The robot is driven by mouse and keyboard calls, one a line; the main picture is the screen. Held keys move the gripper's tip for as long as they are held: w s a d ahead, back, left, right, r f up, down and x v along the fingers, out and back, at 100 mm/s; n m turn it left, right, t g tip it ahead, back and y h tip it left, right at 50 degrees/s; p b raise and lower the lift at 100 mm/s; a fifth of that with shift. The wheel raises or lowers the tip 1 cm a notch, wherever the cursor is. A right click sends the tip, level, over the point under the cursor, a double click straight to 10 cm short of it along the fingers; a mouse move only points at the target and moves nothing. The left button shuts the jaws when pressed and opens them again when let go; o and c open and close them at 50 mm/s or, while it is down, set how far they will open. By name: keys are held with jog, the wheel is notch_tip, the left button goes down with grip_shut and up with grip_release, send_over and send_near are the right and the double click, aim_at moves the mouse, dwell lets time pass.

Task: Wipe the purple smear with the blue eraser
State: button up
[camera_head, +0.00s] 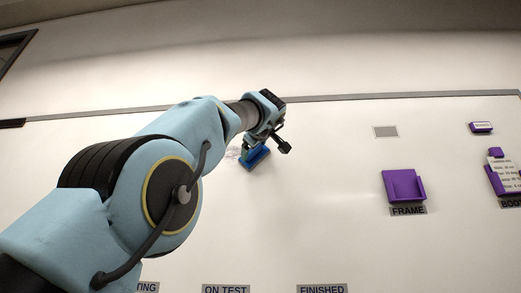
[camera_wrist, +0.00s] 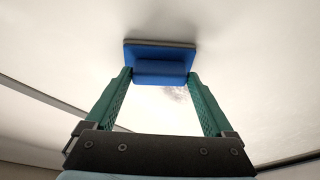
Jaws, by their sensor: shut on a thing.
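The blue eraser (camera_head: 256,157) is at the whiteboard (camera_head: 320,190), just below my wrist in the head view. In the wrist view the eraser (camera_wrist: 160,66) sits between the two green fingers of my gripper (camera_wrist: 160,78), which is shut on its blue grip. Its grey pad faces the board; I cannot tell whether it touches. A faint greyish-purple smear (camera_wrist: 180,94) shows just below the eraser's right part in the wrist view. In the head view the faint smear (camera_head: 232,153) lies just left of the eraser, partly hidden by my arm.
A purple holder (camera_head: 403,187) labelled FRAME is on the board to the right. Another purple holder (camera_head: 495,180) with a white card is at the right edge. A small grey plate (camera_head: 385,132) is higher up. Labels ON TEST (camera_head: 226,289) and FINISHED (camera_head: 322,288) run along the bottom.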

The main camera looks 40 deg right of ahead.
jog(key=shift+w+a+b, duration=0.55)
jog(key=shift+w+a, duration=0.6)
jog(key=shift+a, duration=0.2)
jog(key=shift+w+a+b, duration=0.5)
jog(key=shift+w+a, duration=3.05)
jog(key=shift+a, duration=0.1)
jog(key=s+d, duration=0.5)
jog(key=shift+d+r+p, duration=0.15)
jog(key=shift+r+p, duration=0.2)
jog(key=shift+p, duration=0.05)
jog(key=shift+s+d+p, duration=1.2)
jog(key=shift+s+d, duration=2.3)
jog(key=shift+d, duration=0.15)
jog(key=shift+s+d+p, duration=0.65)
jog(key=shift+s+d, duration=0.45)
jog(key=shift+d, duration=0.15)
